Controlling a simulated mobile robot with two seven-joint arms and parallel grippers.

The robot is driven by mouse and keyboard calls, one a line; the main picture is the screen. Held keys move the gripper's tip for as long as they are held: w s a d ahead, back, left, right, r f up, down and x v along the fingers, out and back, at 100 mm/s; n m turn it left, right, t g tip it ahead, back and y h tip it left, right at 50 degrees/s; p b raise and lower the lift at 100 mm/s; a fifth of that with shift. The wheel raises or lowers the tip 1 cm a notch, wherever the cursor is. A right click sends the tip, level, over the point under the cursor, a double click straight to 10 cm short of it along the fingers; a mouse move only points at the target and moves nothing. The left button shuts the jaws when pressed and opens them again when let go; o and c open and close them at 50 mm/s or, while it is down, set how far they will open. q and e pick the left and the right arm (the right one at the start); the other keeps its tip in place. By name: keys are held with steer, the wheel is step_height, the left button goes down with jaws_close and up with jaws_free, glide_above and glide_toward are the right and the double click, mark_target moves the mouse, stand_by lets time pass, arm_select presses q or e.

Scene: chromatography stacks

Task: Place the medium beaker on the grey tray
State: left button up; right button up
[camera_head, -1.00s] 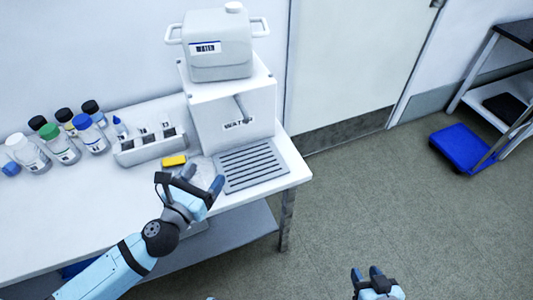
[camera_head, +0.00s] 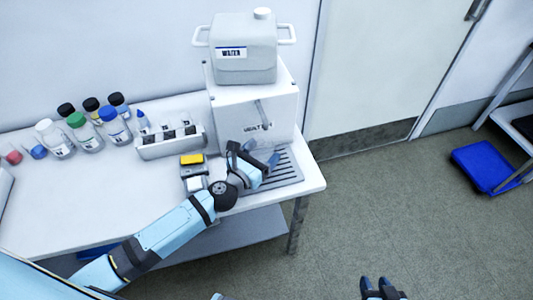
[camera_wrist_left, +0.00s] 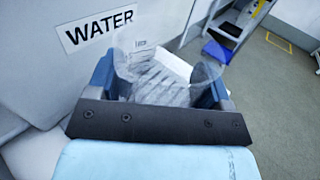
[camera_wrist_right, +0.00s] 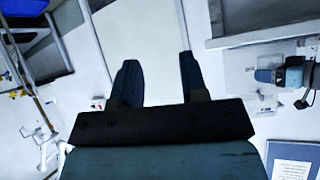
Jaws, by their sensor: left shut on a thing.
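The grey tray (camera_head: 288,178) is a slatted plate on the white bench, in front of the white box labelled WATER. My left gripper (camera_head: 257,160) is over the left part of this tray. In the left wrist view its fingers (camera_wrist_left: 160,85) are shut on the medium beaker (camera_wrist_left: 158,62), a clear glass vessel with faint markings. The tray's slats show through the glass. The beaker is hard to make out in the head view, and I cannot tell whether its base touches the tray. My right gripper (camera_head: 379,288) is open and empty, away from the bench; its spread fingers show in the right wrist view (camera_wrist_right: 158,80).
A white WATER dispenser box (camera_head: 235,115) with a jug (camera_head: 244,50) on top stands behind the tray. A small grey device with a yellow block (camera_head: 192,160), a white rack (camera_head: 172,145) and several capped bottles (camera_head: 85,135) stand to the left. The bench's right edge is close.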

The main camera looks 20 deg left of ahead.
arm_select(q)
steer(key=shift+x, duration=1.05)
step_height(320, 180, down, 3)
steer(key=shift+f+b, duration=0.1)
steer(key=shift+b, duration=1.15)
steer(key=shift+f, duration=0.35)
steer(key=shift+r, duration=0.15)
steer(key=o, duration=0.6)
steer(key=shift+f+b, duration=0.2)
steer(key=shift+b, duration=0.1)
steer(key=o, duration=0.4)
steer(key=shift+o, duration=0.2)
arm_select(e)
steer(key=shift+a+f, duration=0.2)
steer(key=shift+f, duration=0.55)
